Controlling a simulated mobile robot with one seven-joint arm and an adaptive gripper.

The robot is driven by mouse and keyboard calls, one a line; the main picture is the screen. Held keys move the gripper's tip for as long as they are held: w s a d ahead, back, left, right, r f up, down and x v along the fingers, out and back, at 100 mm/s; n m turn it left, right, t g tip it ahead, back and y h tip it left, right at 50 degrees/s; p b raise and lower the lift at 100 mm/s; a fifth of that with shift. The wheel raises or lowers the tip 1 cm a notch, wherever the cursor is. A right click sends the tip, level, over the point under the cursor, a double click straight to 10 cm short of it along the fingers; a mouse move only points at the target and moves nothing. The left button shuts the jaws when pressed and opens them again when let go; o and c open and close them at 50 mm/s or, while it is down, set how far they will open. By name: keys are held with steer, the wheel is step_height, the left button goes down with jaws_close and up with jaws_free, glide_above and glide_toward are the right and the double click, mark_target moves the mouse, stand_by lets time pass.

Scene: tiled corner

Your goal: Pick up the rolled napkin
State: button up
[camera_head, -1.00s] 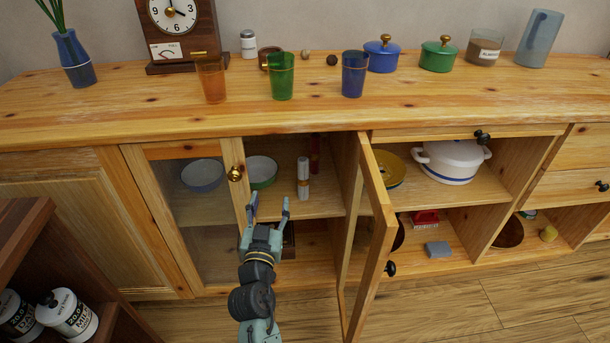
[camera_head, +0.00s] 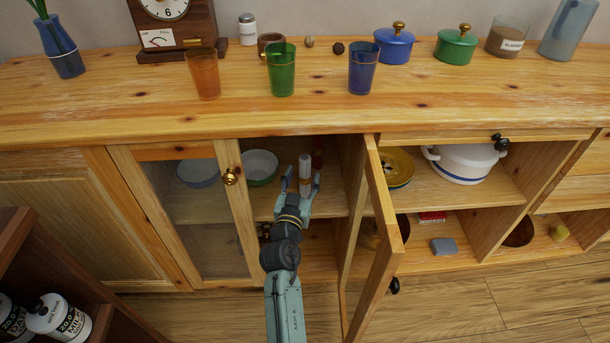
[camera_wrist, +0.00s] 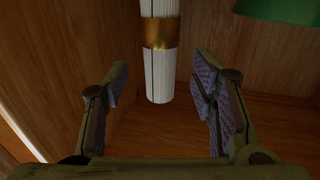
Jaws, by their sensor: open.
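The rolled napkin (camera_head: 305,170) is white with a band and stands upright on the cabinet's upper shelf, behind the open door. In the wrist view the napkin (camera_wrist: 160,75) shows its white ribbed side and gold band, between and beyond the two fingers. My gripper (camera_head: 302,184) is inside the cabinet opening, in front of the napkin. In the wrist view my gripper (camera_wrist: 160,88) is open, with a finger on either side of the napkin's line and gaps at both sides. The napkin's lower part is partly hidden by my gripper in the head view.
The open glass door (camera_head: 377,235) stands just right of my arm. The closed glass door (camera_head: 190,215) is at left.

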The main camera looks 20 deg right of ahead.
mark_target(304, 174)
steer(key=x, duration=0.2)
steer(key=p+x, duration=0.1)
steer(key=x, duration=0.1)
steer(key=shift+w+d+f, duration=0.1)
steer(key=shift+f, duration=0.15)
steer(key=shift+c, duration=0.3)
steer(key=c, duration=1.2)
steer(key=shift+o, duration=0.2)
